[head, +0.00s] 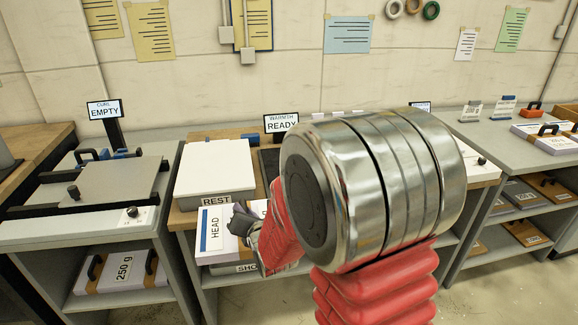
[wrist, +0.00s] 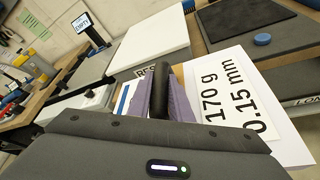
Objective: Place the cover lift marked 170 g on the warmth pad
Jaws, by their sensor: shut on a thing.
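My gripper (head: 246,222) is shut on the black handle of the cover lift (head: 212,236), a white stack with a HEAD label and a blue stripe. In the wrist view the fingers (wrist: 165,97) clasp the handle, and the lift's card (wrist: 225,105) reads 170 g, 0.15 mm. The lift is at the front of the bench, before the REST block; whether it touches anything beneath, I cannot tell. The warmth pad (head: 267,160) is a dark square under a sign (head: 281,122) reading READY, mostly hidden by my arm. The wrist view shows a dark pad (wrist: 245,22) at upper right.
A white block marked REST (head: 216,168) stands left of the pad. A blue knob (wrist: 262,39) sits at the dark pad's near side. A grey press (head: 105,180) with an EMPTY sign (head: 104,110) is at left. Shelves (head: 528,205) at right hold other lifts.

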